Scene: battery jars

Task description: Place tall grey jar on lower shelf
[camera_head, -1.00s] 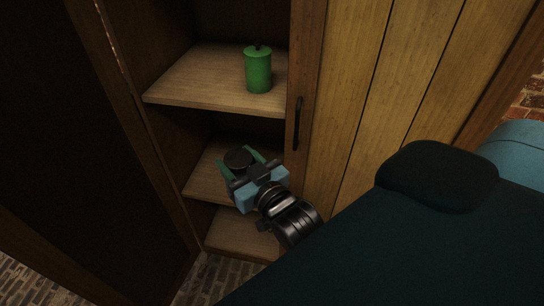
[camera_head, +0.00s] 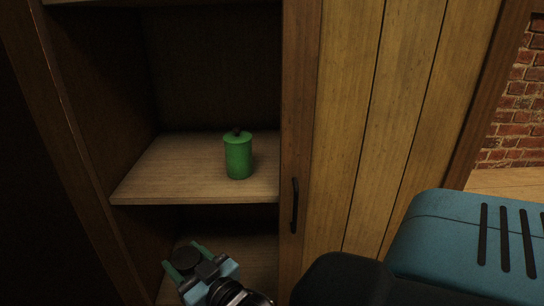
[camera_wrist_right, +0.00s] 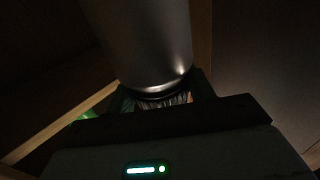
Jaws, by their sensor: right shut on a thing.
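My right gripper (camera_head: 188,263) is at the lower opening of the cabinet, with its green fingers on either side of a jar. The dark round top of this jar (camera_head: 187,258) shows between the fingers. In the right wrist view the tall grey jar (camera_wrist_right: 145,40) is a smooth cylinder held between the fingers. The lower shelf (camera_head: 257,258) lies below the green jar's shelf and is partly hidden by my gripper. I cannot tell whether the jar's base touches it. My left gripper is not in view.
A green jar (camera_head: 238,157) with a dark knob stands on the upper shelf (camera_head: 165,170). The upper shelf's front edge is close above my gripper. A wooden door (camera_head: 350,120) with a black handle (camera_head: 294,205) is to the right.

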